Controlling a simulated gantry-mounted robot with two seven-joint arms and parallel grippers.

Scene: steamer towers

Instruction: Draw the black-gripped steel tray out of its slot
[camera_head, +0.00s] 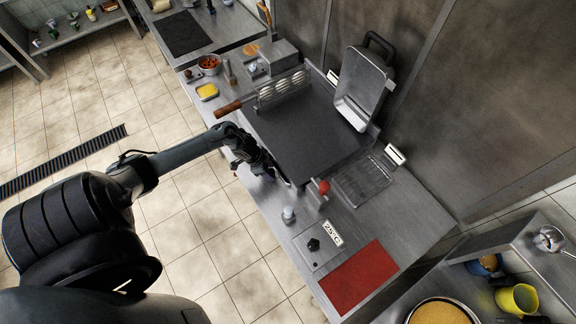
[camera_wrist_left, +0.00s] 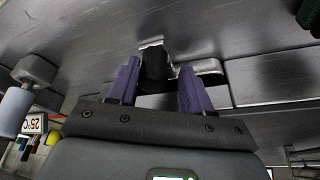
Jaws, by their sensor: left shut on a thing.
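My left gripper (camera_head: 270,176) is at the front edge of the counter, beside the dark flat griddle (camera_head: 300,135). In the left wrist view its two purple fingers (camera_wrist_left: 158,82) stand on either side of a black grip (camera_wrist_left: 153,64), and it is shut on this grip. A short bright steel piece (camera_wrist_left: 207,67) shows beside the grip. The tray's body is hidden, so I cannot tell how far it is out of its slot. In the head view the arm and wrist cover the grip. My right gripper is not in view.
A red-knobbed lever (camera_head: 323,187) and a small white-topped shaker (camera_head: 288,214) are close to the gripper's right. A red mat (camera_head: 358,277) lies farther along the counter. A hinged steel lid (camera_head: 362,88) stands open behind the griddle. Tiled floor (camera_head: 200,215) is clear in front.

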